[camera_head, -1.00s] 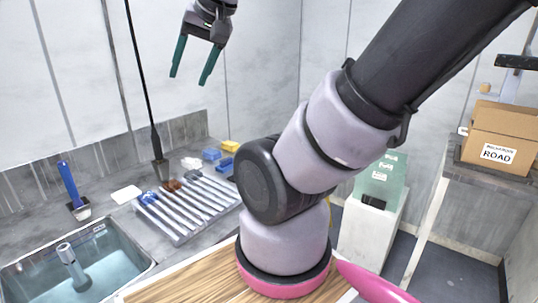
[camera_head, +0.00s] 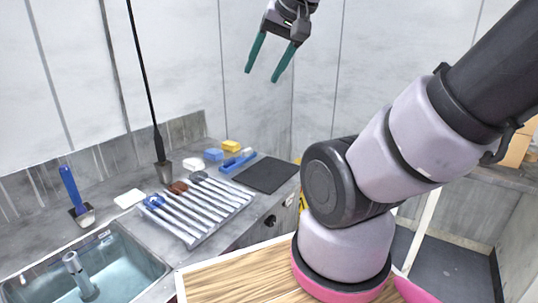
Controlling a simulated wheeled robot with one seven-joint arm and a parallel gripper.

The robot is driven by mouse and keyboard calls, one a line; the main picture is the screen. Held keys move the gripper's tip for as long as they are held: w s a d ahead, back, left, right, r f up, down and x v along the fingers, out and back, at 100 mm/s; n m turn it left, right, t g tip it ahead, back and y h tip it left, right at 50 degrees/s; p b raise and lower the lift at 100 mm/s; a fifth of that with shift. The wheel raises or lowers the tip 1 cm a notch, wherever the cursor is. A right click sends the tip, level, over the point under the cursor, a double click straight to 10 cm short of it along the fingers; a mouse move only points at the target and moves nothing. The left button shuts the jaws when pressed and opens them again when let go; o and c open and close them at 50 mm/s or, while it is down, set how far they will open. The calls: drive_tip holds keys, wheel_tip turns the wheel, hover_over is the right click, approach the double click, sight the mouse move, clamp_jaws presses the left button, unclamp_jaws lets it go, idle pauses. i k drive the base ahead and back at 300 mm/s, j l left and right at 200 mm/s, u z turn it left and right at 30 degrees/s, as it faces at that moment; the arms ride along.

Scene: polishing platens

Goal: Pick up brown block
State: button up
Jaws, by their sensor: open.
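My gripper (camera_head: 262,76), with two teal fingers, is open and empty, high in front of the back wall. It is well above the counter and apart from everything on it. A small brown item (camera_head: 178,187) lies at the far end of the rack of silver bars on the counter. It is the only small brown thing I see there, and it is too small to tell whether it is a block. White (camera_head: 193,164), blue (camera_head: 213,155) and yellow (camera_head: 231,146) blocks lie behind it, near the wall.
The rack of silver bars (camera_head: 205,225) lies right of the sink (camera_head: 125,262). A dark upright rod (camera_head: 143,75) stands behind the rack. A blue tool (camera_head: 238,160) and a bare dark mat (camera_head: 267,174) lie to the right. A blue-handled scraper (camera_head: 72,190) is at left.

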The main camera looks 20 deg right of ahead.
sight(248, 151)
drive_tip(key=j+z, duration=0.3)
drive_tip(key=z, duration=0.15)
drive_tip(key=k+u, duration=0.15)
drive_tip(key=u, duration=0.35)
drive_tip(key=j+u, duration=0.1)
drive_tip(key=u, duration=0.9)
drive_tip(key=k+l, duration=0.2)
drive_tip(key=l, duration=0.15)
drive_tip(key=k+l, duration=0.2)
drive_tip(key=l, duration=0.15)
drive_tip(key=k+l, duration=0.1)
drive_tip(key=l, duration=0.65)
drive_tip(key=k+l, duration=0.1)
drive_tip(key=l, duration=0.65)
drive_tip(key=i+l, duration=0.6)
drive_tip(key=l, duration=0.25)
